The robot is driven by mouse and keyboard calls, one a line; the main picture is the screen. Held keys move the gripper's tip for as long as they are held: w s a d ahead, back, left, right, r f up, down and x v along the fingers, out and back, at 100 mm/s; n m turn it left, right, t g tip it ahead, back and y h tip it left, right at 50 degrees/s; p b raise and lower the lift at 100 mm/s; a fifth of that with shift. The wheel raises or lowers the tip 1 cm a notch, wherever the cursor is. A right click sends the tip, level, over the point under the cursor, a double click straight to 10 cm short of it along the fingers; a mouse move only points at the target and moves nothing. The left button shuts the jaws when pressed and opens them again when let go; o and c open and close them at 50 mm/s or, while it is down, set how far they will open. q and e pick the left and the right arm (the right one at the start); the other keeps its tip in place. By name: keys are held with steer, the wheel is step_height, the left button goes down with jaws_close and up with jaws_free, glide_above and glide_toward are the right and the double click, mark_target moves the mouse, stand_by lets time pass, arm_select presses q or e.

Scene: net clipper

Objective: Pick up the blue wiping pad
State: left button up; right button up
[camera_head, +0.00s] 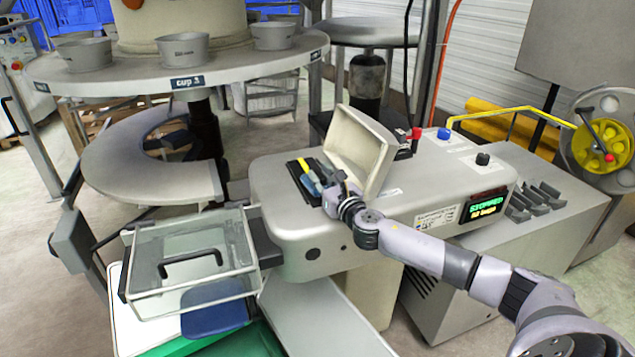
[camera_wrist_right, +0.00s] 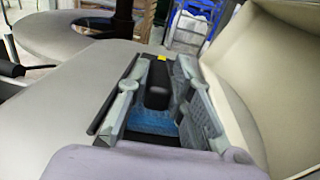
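The blue wiping pad (camera_wrist_right: 153,122) lies in a dark recess on top of the machine, under the raised cream lid. A black block (camera_wrist_right: 157,85), perhaps its handle, stands above the blue part. In the head view a blue piece (camera_head: 311,184) shows in the recess, partly hidden by my right gripper. My right gripper (camera_head: 326,184) is over the recess. In the right wrist view its two grey fingers (camera_wrist_right: 160,85) are apart, one on each side of the black block. I cannot tell whether they touch it. My left gripper is not in view.
The raised lid (camera_head: 357,145) stands close to the right of my gripper. A yellow piece (camera_head: 303,165) shows at the recess. A clear-covered box (camera_head: 190,255) is at lower left. A round table (camera_head: 130,75) with cups stands behind. The machine top (camera_head: 440,180) has knobs.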

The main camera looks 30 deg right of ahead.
jaws_close()
steer(key=shift+r, duration=0.1)
